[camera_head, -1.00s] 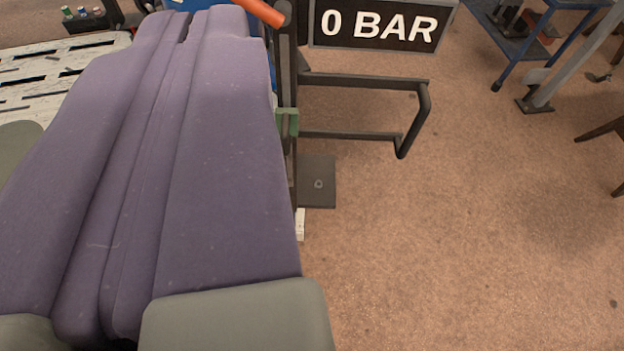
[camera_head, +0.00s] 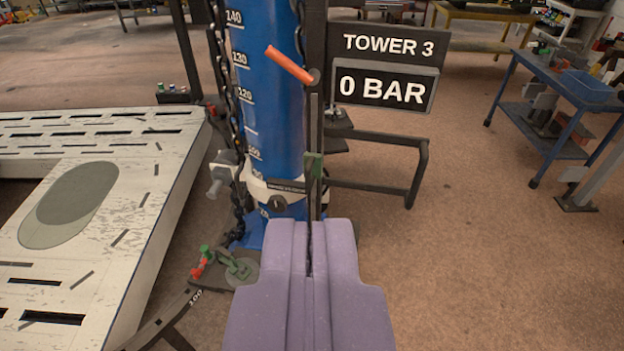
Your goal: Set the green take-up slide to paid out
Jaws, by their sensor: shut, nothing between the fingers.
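A blue tower (camera_head: 273,100) with a white scale stands beyond my gripper. A small green block (camera_head: 313,166) sits on a narrow dark upright rail on the tower's right side. It looks like the green slide, but I cannot read any mark for its setting. My gripper (camera_head: 309,228), with purple fingers, is shut and empty. Its tips appear just below the green block in the picture, with no clear contact. Another green part (camera_head: 240,268) with a round base sits low, left of the tower, near red and green knobs (camera_head: 203,260).
An orange lever (camera_head: 289,64) juts from the tower above the green block. A dark bar frame (camera_head: 415,165) and a "0 BAR" sign (camera_head: 385,90) stand to the right. A chain (camera_head: 228,100) hangs left. A white slotted bench (camera_head: 120,190) fills the left. Open floor lies at right.

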